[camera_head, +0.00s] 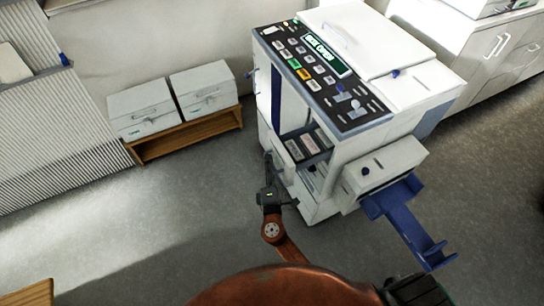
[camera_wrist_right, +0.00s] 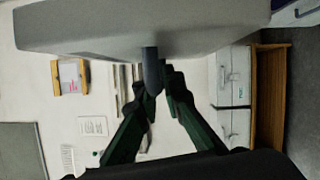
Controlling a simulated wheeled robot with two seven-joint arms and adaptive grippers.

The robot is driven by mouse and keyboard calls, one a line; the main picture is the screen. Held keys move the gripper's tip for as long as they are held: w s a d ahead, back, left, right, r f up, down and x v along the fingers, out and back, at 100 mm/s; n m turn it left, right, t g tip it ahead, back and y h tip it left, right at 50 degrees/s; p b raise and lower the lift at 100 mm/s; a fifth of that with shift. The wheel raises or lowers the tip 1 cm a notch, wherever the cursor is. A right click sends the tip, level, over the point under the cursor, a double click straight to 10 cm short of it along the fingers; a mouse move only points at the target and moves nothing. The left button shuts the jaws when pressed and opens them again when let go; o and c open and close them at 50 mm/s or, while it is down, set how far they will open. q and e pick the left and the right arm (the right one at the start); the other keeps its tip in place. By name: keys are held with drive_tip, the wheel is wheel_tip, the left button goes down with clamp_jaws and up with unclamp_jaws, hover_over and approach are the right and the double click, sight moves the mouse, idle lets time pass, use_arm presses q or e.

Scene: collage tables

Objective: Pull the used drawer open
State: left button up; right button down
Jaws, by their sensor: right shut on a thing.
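The white machine (camera_head: 345,130) with a dark button panel stands at the centre right of the head view. Low on its left side is a drawer (camera_head: 284,158), with pale items visible in the opening beside it. The drawer front seems to stand out from the body; how far is hard to tell. My right gripper (camera_head: 269,165) is at this drawer front. In the wrist view, the right gripper (camera_wrist_right: 160,92) is shut on a dark peg-like handle (camera_wrist_right: 152,70) below a grey panel (camera_wrist_right: 140,25). My left gripper is not in view.
A blue bracket (camera_head: 405,215) and white box (camera_head: 380,170) stick out at the machine's front right. Two white boxes (camera_head: 142,105) (camera_head: 203,88) sit on a low wooden shelf (camera_head: 190,138) by the wall. The floor left of the gripper is clear.

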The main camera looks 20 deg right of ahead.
drive_tip(key=shift+s+a+f+b, duration=0.15)
drive_tip(key=shift+a+b, duration=0.1)
drive_tip(key=shift+a, duration=1)
drive_tip(key=shift+s+a+r+b, duration=0.1)
drive_tip(key=shift+a+b, duration=0.15)
drive_tip(key=shift+a, duration=0.95)
drive_tip(key=c, duration=2)
unclamp_jaws()
drive_tip(key=shift+c, duration=0.2)
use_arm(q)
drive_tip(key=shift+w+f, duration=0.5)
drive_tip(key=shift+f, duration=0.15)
use_arm(e)
drive_tip(key=v, duration=1.2)
